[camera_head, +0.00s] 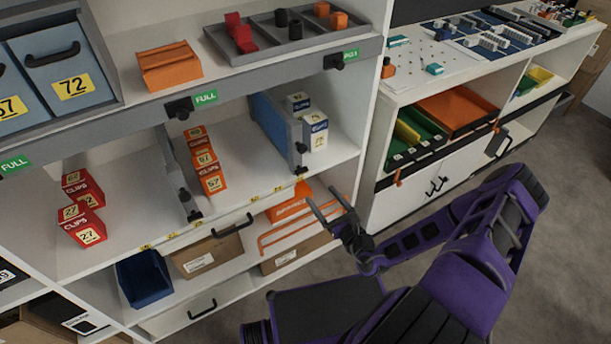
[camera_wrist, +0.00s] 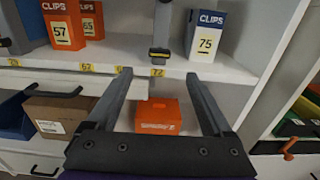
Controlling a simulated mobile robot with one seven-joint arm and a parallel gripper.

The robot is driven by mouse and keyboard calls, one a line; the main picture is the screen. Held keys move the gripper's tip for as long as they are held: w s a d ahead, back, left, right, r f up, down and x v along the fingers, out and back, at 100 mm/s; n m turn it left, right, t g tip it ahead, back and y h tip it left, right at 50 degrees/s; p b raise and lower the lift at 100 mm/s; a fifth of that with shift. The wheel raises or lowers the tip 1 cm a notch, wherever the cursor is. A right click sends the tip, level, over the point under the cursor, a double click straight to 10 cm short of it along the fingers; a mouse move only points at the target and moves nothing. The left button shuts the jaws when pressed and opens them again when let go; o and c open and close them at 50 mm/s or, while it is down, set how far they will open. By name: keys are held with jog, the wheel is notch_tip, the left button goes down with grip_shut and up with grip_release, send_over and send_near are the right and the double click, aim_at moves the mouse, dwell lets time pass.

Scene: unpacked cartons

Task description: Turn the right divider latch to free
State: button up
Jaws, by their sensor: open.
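The right divider (camera_head: 272,122) is an upright blue-grey panel on the middle shelf. Its dark latch (camera_head: 301,171) sits low at the panel's front edge, close to the shelf lip. In the wrist view the latch (camera_wrist: 158,54) is a dark block with a yellowish stripe at the divider's foot, just beyond and between my fingertips. Whether it is set to locked or free I cannot tell. My gripper (camera_head: 320,195) is open and empty, in front of the shelf lip and below the latch; its two fingers frame the wrist view (camera_wrist: 157,76).
White-blue boxes (camera_head: 313,132) stand right of the divider, red-orange boxes (camera_head: 205,160) left of it. The left divider (camera_head: 178,178) stands farther left. An orange box (camera_head: 290,208) lies below the shelf lip, above a cardboard box (camera_head: 290,256). Yellow number tags line the lip.

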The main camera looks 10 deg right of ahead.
aim_at(303, 173)
jog(key=x, duration=1)
jog(key=shift+w, duration=0.2)
grip_shut()
